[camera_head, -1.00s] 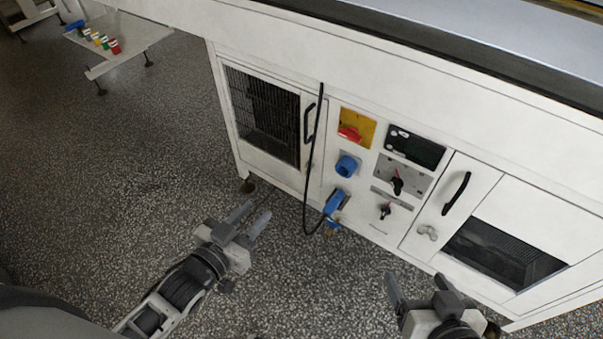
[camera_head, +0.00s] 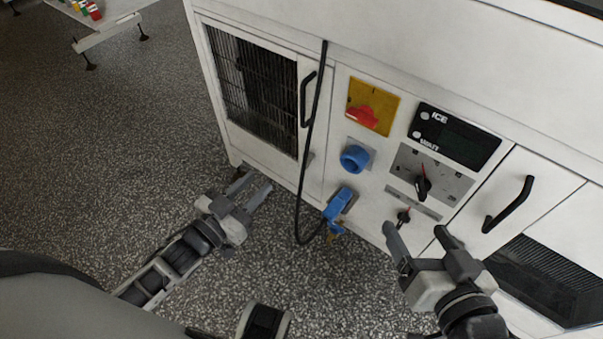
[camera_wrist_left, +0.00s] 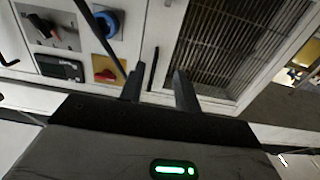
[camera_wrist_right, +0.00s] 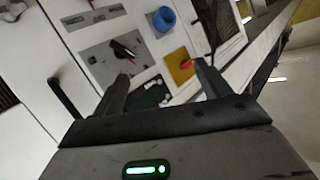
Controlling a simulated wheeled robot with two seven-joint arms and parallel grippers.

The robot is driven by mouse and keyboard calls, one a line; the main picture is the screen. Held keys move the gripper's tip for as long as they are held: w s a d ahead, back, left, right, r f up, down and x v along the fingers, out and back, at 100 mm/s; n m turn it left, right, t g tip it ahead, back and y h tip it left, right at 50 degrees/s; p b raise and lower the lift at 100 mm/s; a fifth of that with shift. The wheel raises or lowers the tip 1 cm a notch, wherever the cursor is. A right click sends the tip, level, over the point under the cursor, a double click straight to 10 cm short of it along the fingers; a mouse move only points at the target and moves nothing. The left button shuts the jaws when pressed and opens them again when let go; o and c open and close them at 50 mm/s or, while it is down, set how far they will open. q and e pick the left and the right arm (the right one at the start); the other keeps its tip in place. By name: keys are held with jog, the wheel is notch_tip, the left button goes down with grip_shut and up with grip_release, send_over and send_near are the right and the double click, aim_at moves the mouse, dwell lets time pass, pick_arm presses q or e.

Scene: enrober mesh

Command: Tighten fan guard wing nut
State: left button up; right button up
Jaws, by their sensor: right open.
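No wing nut can be made out now; my right gripper covers the lower left part of the right-hand door, where a small grey wing-shaped piece showed earlier. The right-hand grille (camera_head: 545,277) is dark and set low in the white cabinet. Another dark grille (camera_head: 256,95) is in the left door. My right gripper (camera_head: 416,231) is open and empty in front of the panel's lower right; its fingers also show in the right wrist view (camera_wrist_right: 162,72). My left gripper (camera_head: 253,188) is open and empty, low in front of the left door; it also shows in the left wrist view (camera_wrist_left: 157,78).
The panel carries a red switch on a yellow plate (camera_head: 387,97), a blue socket (camera_head: 354,158), a display (camera_head: 455,137) and black knobs (camera_head: 423,187). A black cable (camera_head: 311,150) hangs to a blue plug (camera_head: 338,206). A black handle (camera_head: 508,205) projects from the right door.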

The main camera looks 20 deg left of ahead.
pick_arm(q)
jog(key=b, duration=0.6)
send_near(304, 161)
jog(key=b+x, duration=0.5)
jog(key=x, duration=0.2)
jog(key=shift+w+f+b, duration=0.1)
jog(key=shift+w+b, duration=0.1)
jog(key=shift+b, duration=0.2)
jog(key=shift+w+d, duration=0.25)
jog(key=shift+w, duration=0.25)
pick_arm(e)
jog(key=shift+w+a+f+t+y, duration=0.1)
jog(key=shift+w+a+t+y, duration=0.3)
jog(key=shift+a+t+y, duration=0.45)
jog(key=shift+w+a+f+t+y, duration=0.1)
jog(key=shift+w+a+t+y, duration=0.35)
jog(key=shift+t+y, duration=0.45)
pick_arm(q)
grip_shut()
